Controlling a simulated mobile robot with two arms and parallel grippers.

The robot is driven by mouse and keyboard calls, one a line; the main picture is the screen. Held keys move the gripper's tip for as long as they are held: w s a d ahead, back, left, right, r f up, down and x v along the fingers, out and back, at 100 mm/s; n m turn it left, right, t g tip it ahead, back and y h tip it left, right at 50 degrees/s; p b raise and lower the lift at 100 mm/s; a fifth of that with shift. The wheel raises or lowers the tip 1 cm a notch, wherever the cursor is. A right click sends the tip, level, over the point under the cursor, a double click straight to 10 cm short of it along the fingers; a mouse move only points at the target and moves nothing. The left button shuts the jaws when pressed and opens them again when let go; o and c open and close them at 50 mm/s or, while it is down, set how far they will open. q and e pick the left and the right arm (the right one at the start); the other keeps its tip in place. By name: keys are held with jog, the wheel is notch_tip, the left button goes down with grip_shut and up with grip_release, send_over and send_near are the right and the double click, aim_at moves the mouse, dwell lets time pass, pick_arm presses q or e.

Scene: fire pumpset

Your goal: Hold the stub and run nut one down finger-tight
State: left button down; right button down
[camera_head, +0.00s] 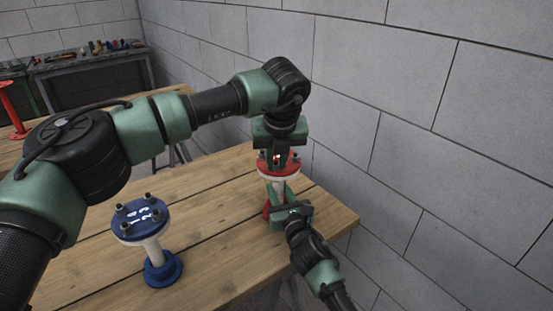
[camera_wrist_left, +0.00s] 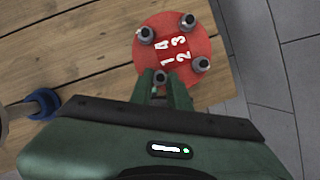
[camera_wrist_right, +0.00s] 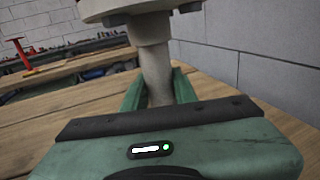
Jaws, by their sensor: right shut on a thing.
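The red stub stands on the table, with a red flange (camera_head: 262,173) on a pale pipe (camera_wrist_right: 156,68). In the left wrist view the red flange (camera_wrist_left: 207,48) carries the white numbers 1 to 4 and several dark nuts. My left gripper (camera_head: 277,160) points down over the flange. Its fingers are apart, on either side of nut one (camera_wrist_left: 160,77), next to the number 1; contact is not clear. My right gripper (camera_head: 280,192) is low beside the stub, shut on the pipe below the flange. The stub is upright; its base is partly hidden.
A blue stub (camera_head: 140,222) with nuts on its flange stands on the wooden table (camera_head: 215,215), left of the red one. A grey block wall (camera_head: 400,100) rises close on the right. A workbench (camera_head: 90,60) with tools stands behind.

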pick_arm(q)
jog(key=shift+m, duration=0.3)
jog(key=m, duration=0.1)
jog(key=m+h, duration=0.1)
jog(key=m, duration=0.2)
jog(key=shift+a+h, duration=0.25)
jog(key=shift+h, duration=0.15)
jog(key=m+h, duration=0.1)
jog(key=m, duration=0.2)
jog(key=m+g, duration=0.1)
jog(key=m, duration=0.1)
jog(key=shift+w+a+m+h, duration=0.15)
jog(key=shift+a+m+h, duration=0.05)
jog(key=shift+m+h, duration=0.2)
jog(key=m+g, duration=0.1)
jog(key=m, duration=0.1)
jog(key=m+g+h, duration=0.1)
jog(key=m, duration=0.2)
jog(key=shift+w+a, duration=0.1)
jog(key=shift+w, duration=0.1)
jog(key=shift+w+a+m+g, duration=0.15)
jog(key=shift+m+g, duration=0.25)
jog(key=shift+m, duration=0.85)
jog(key=shift+w+m+g, duration=0.1)
jog(key=shift+m+g, duration=0.3)
jog(key=shift+m, duration=0.85)
jog(key=c, duration=1.3)
grip_release()
jog(key=shift+c, duration=0.2)
